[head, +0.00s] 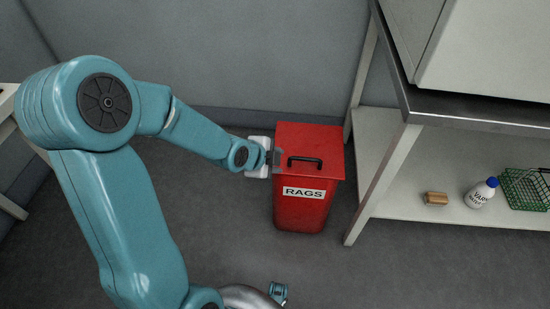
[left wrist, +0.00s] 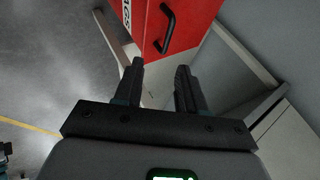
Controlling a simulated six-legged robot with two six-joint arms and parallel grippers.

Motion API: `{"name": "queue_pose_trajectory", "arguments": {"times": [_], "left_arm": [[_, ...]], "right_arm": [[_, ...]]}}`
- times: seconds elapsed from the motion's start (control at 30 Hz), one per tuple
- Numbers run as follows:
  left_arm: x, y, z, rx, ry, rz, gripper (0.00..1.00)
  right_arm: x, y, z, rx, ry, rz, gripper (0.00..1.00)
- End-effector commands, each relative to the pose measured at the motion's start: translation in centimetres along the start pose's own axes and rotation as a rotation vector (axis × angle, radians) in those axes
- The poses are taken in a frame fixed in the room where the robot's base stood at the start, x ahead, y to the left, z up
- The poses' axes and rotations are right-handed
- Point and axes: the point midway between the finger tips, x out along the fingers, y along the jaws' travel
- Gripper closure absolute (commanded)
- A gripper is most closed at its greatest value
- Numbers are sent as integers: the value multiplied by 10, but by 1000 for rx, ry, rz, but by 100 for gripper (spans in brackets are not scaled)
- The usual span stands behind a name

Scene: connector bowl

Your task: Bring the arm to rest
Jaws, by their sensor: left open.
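My left arm reaches in from the left in the head view. Its gripper (head: 275,157) is at the left edge of the red rags bin's lid. In the left wrist view the two dark fingers of the left gripper (left wrist: 160,85) are apart, with nothing between them. The red bin (head: 303,209) stands on the floor with its lid down and a black handle (head: 305,162) on top. The bin also shows beyond the fingers in the left wrist view (left wrist: 190,25). I cannot tell whether the gripper touches it. My right gripper is not in view.
Right of the bin stands a bench with a metal top (head: 470,112) and a low shelf (head: 400,203). On the shelf are a brown block (head: 436,198), a white bottle with a blue cap (head: 479,194) and a green wire basket (head: 526,189). The floor in front is largely clear.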

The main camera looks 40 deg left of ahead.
Motion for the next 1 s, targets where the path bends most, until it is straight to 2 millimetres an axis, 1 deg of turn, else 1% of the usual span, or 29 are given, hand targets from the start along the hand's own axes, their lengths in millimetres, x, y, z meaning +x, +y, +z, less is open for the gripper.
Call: {"name": "queue_pose_trajectory", "arguments": {"times": [0.33,0.37,0.43,0.47,0.57,0.6,0.67,0.7,0.77,0.8,0.83,0.9,0.97,1.0], "left_arm": [[1,1,-1,-5,1,2,60],[3,4,-2,-16,4,9,60],[14,19,-8,-82,13,49,60],[21,30,-12,-132,17,78,60],[49,85,-31,-377,12,217,60],[58,112,-39,-491,-7,281,60],[69,151,-49,-653,-51,366,60],[73,174,-54,-749,-88,414,60],[76,206,-60,-879,-149,474,60],[78,227,-63,-957,-195,509,60],[78,242,-65,-1011,-230,532,60],[76,275,-68,-1129,-319,578,60],[72,301,-69,-1223,-401,606,60],[69,319,-69,-1281,-460,621,60]], "right_arm": [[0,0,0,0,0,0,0],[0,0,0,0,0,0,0],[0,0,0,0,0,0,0],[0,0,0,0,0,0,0],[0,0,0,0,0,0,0],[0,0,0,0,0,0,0],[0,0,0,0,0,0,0],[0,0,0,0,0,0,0],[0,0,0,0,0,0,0],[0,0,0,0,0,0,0],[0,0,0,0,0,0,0],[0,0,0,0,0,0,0],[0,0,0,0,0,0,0],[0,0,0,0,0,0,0]]}}
